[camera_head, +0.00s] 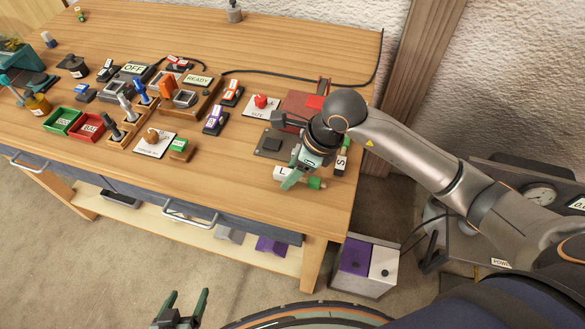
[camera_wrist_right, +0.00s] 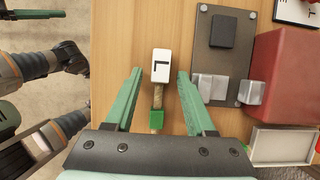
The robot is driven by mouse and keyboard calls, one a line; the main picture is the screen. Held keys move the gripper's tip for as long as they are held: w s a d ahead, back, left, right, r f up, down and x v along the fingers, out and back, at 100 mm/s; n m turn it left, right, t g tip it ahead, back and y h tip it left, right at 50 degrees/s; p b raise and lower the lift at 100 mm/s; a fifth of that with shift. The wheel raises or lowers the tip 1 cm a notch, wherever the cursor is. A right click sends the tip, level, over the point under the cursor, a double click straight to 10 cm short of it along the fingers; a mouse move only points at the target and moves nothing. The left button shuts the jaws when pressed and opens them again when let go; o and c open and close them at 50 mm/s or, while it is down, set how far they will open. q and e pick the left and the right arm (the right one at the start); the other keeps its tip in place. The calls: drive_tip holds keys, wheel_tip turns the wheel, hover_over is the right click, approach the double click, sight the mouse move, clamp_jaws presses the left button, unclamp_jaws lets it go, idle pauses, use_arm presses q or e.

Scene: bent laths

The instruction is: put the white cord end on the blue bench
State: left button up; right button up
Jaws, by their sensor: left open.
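A white end piece marked L (camera_head: 281,172) lies on the wooden table near its front right corner, with a green end (camera_head: 316,183) beside it. In the right wrist view the white piece (camera_wrist_right: 161,66) joins a short tan cord and a green block (camera_wrist_right: 156,118). My right gripper (camera_wrist_right: 160,73) is open, its green fingers on either side of the white piece, apart from it. My left gripper (camera_head: 183,304) is open and empty, low in front of the table. A small blue stand (camera_head: 85,94) is at the table's left; I cannot tell whether it is the blue bench.
A white piece marked S (camera_head: 341,163) lies right of my right gripper. A dark plate (camera_head: 272,145) and a red box (camera_wrist_right: 295,85) stand close by. Green and red trays (camera_head: 62,121) and several small tools crowd the left. The table front between is fairly clear.

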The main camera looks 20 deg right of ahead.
sight(314, 180)
drive_tip(key=shift+r, duration=0.1)
drive_tip(key=shift+r, duration=0.15)
drive_tip(key=v, duration=1.1)
drive_tip(key=shift+d+r, duration=0.2)
drive_tip(key=shift+r, duration=0.15)
drive_tip(key=shift+s, duration=0.2)
